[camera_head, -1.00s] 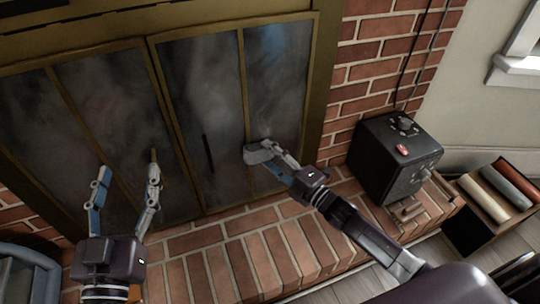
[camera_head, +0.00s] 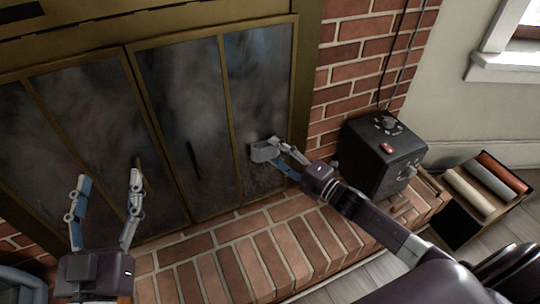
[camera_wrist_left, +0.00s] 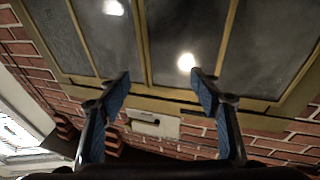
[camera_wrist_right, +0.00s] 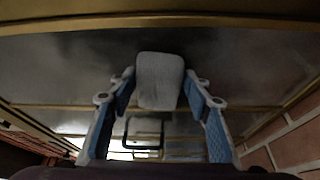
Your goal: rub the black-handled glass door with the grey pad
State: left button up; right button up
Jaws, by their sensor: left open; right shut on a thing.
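The black-handled glass door (camera_head: 180,95) is the right one of the fireplace, with two hazy panes split by a brass bar. Its black handle (camera_head: 193,160) is upright on the left pane. The grey pad (camera_head: 264,151) is at the low part of the right pane, seemingly against the glass; exact contact is hard to see. My right gripper (camera_head: 282,156) is shut on the pad, which also shows between its fingers in the right wrist view (camera_wrist_right: 160,80). My left gripper (camera_head: 108,181) is open and empty before the left door; its fingers show apart in the left wrist view (camera_wrist_left: 160,80).
A brick hearth (camera_head: 230,255) runs below. A dark crate (camera_head: 462,228) holds several rolls (camera_head: 488,186).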

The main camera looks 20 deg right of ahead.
aim_at(254, 150)
jog(key=shift+d, duration=0.55)
jog(key=shift+r+p, duration=0.4)
jog(key=shift+r, duration=0.05)
jog(key=shift+w+r+p, duration=0.1)
jog(key=shift+r+p, duration=0.35)
pick_arm(q)
jog(key=shift+s+a+f+g+y, duration=0.85)
jog(key=shift+f+g, duration=2.15)
jog(key=shift+f, duration=2.85)
pick_arm(e)
jog(key=shift+r+p, duration=0.4)
jog(key=shift+r, duration=0.1)
jog(key=shift+r+p, duration=0.3)
jog(key=shift+r, duration=0.1)
jog(key=shift+a+p, duration=0.35)
jog(key=shift+a, duration=0.65)
jog(key=shift+a+f, duration=0.15)
jog(key=shift+a, duration=0.9)
pick_arm(q)
jog(key=s+a+f+g+y+p, duration=0.1)
jog(key=s+a+f+g, duration=0.3)
jog(key=s+f, duration=0.5)
jog(key=shift+s+f+n+g+y, duration=0.3)
jog(key=shift+f+g+y, duration=0.35)
jog(key=shift+g, duration=0.65)
pick_arm(e)
jog(key=shift+o, duration=0.2)
jog(key=shift+a, duration=1.85)
